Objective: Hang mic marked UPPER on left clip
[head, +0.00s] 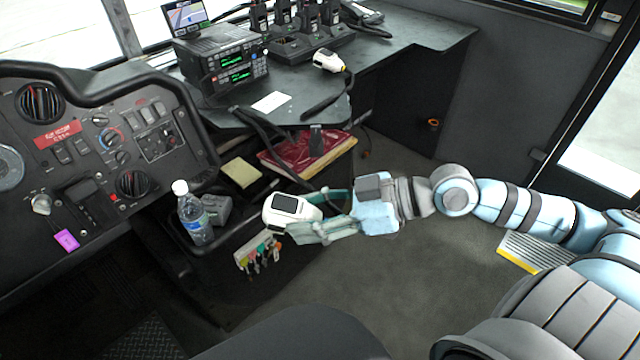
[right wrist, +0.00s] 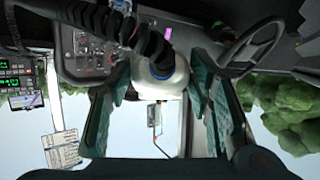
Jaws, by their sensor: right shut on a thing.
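My right gripper (head: 308,214) is shut on a white hand mic (head: 284,209) with a dark face, held in the air over the bin beside the dashboard. In the right wrist view the white mic (right wrist: 160,84) sits between the two fingers, with a dark coiled cord (right wrist: 125,30) running from it. A second white mic (head: 327,61) lies on the dark desk, its cord trailing over the front edge. Two stacked radios (head: 222,62) with green displays stand on the desk. A small dark upright piece (head: 316,138) shows at the desk's front edge; I cannot tell whether it is a clip. No UPPER marking is legible.
A water bottle (head: 193,215) stands in the bin left of the held mic. A red binder (head: 305,150) and yellow notepad (head: 241,172) lie below the desk edge. Handheld radios in a charger (head: 300,43) stand at the back. Cords hang from the desk front.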

